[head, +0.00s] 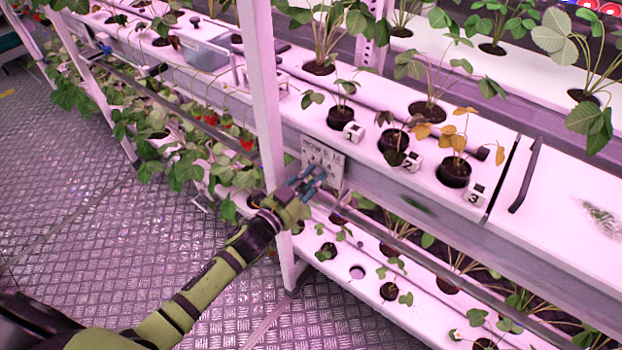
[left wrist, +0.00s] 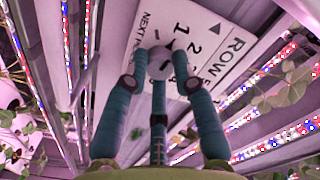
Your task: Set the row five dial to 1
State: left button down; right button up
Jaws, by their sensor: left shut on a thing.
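The row five dial (left wrist: 160,58) is a small pale round knob on a white printed label plate (left wrist: 222,38) in the left wrist view. The plate reads "ROW" with a partly covered figure, and the numbers 1 and 2 show beside the knob. More numbers are partly hidden. My left gripper (left wrist: 160,72) has its blue fingers closed around the knob. The knob's pointer setting is too small and covered to read. In the head view my left gripper (head: 312,174) is at the plate (head: 322,158) on the rack's front face, by the upright post.
A white rack post (head: 262,100) stands just left of the gripper. Potted plants with number cubes such as 1 (head: 353,132) and 3 (head: 477,192) line the shelf above. A lower planting shelf (head: 357,271) runs below. The metal floor (head: 110,240) is clear.

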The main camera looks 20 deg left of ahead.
pick_arm(q)
jog(key=shift+r, duration=0.1)
jog(key=c, duration=1)
grip_release()
jog(key=v, duration=1.2)
jog(key=s+a+f+n+g+y, duration=0.2)
jog(key=s+f+g, duration=0.15)
jog(key=f, duration=0.65)
jog(key=s+a+f+n+g+y, duration=0.15)
jog(key=s+f, duration=0.25)
jog(key=f, duration=0.7)
jog(key=s+a+f+n+g+y, duration=0.1)
jog(key=s+f+n+g+y, duration=0.2)
jog(key=f, duration=0.7)
jog(key=s+d+f+n+g, duration=0.1)
jog(key=s+f+g, duration=0.3)
jog(key=s, duration=0.9)
jog(key=s+d+f+n+g, duration=0.1)
jog(key=s+f+g, duration=0.3)
jog(key=s+f, duration=0.5)
jog(key=s+n, duration=0.1)
jog(key=s, duration=0.2)
jog(key=shift+s+d+f, duration=0.35)
jog(key=shift+s+f, duration=0.05)
